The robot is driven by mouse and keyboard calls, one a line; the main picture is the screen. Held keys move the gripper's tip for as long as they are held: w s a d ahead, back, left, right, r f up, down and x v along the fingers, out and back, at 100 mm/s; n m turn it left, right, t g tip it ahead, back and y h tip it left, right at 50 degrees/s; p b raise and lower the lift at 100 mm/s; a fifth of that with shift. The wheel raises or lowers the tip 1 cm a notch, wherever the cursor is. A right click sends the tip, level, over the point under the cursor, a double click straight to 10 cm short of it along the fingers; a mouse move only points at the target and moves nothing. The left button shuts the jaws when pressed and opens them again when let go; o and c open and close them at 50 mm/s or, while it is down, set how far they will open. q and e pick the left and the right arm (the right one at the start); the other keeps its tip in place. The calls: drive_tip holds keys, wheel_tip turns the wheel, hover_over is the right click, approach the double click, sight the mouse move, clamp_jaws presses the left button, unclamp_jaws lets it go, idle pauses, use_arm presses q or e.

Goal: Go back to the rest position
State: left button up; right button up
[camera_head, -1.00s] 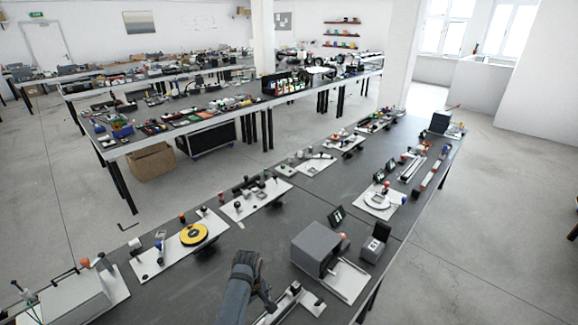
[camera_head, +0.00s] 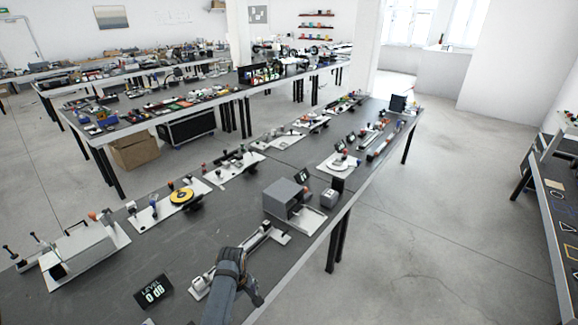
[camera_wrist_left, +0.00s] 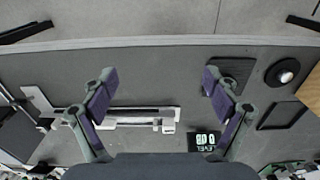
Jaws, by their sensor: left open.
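My left gripper (camera_head: 238,262) is at the bottom centre of the head view, over the near part of the long dark table (camera_head: 215,232). In the left wrist view my left gripper (camera_wrist_left: 159,82) has its two fingers spread wide apart, with nothing between them. Under it lie a pale slotted rail device (camera_wrist_left: 140,112) and a small dark display reading LEVEL (camera_wrist_left: 203,140). In the head view the rail device (camera_head: 262,237) is partly hidden behind my gripper, and the LEVEL display (camera_head: 153,291) is to its left. My right gripper is not in view.
A grey box-like machine (camera_head: 285,198) and a yellow disc on a plate (camera_head: 182,196) stand farther along the table. A large white-based device (camera_head: 75,250) is at the left. Another table (camera_head: 557,225) stands at the right edge. Open floor (camera_head: 430,230) lies between the tables.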

use_arm(q)
drive_tip(key=s+a+f+m+b, duration=0.2)
drive_tip(key=s+f, duration=0.3)
drive_tip(key=f, duration=0.5)
drive_tip(key=s+a+f+m+b, duration=0.25)
drive_tip(key=s+f, duration=0.35)
drive_tip(key=f, duration=0.4)
drive_tip(key=s+a+f+m+b, duration=0.1)
drive_tip(key=s+f+b, duration=0.3)
drive_tip(key=f, duration=0.6)
drive_tip(key=s+a+f+m+b, duration=0.1)
drive_tip(key=s+f, duration=0.3)
drive_tip(key=s, duration=0.4)
drive_tip(key=s+a+f+m+b, duration=0.2)
drive_tip(key=s+a+f, duration=0.2)
drive_tip(key=s, duration=0.4)
drive_tip(key=s+a+f+m+t+b, duration=0.1)
drive_tip(key=s+a+f+m, duration=0.1)
drive_tip(key=s+f, duration=0.4)
drive_tip(key=s+a, duration=0.1)
drive_tip(key=s, duration=0.2)
drive_tip(key=shift+f+y, duration=0.2)
drive_tip(key=shift+y, duration=0.2)
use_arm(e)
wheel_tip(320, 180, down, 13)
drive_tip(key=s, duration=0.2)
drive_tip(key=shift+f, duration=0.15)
